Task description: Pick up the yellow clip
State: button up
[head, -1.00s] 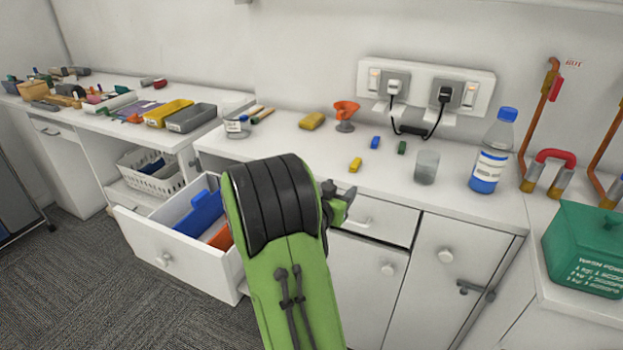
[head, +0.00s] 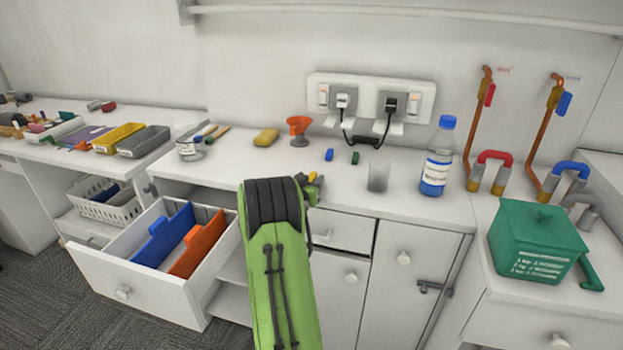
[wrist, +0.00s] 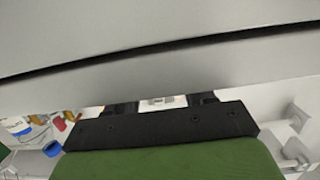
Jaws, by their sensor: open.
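The yellow clip (head: 312,176) lies near the front edge of the white counter, partly hidden behind my gripper in the head view. My gripper (head: 311,189) is at the counter's front edge, in front of the clip as the head camera sees it. In the wrist view the dark fingers of my gripper (wrist: 161,103) stand apart with nothing seen held between them. The clip cannot be made out in the wrist view.
Behind the clip are a blue clip (head: 329,154), a green clip (head: 355,158), a yellow sponge (head: 266,137) and an orange funnel (head: 299,130). A clear cup (head: 378,177) and a bottle (head: 437,160) stand right. An open drawer (head: 130,270) juts out left.

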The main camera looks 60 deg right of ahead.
grip_shut()
dwell(0.3)
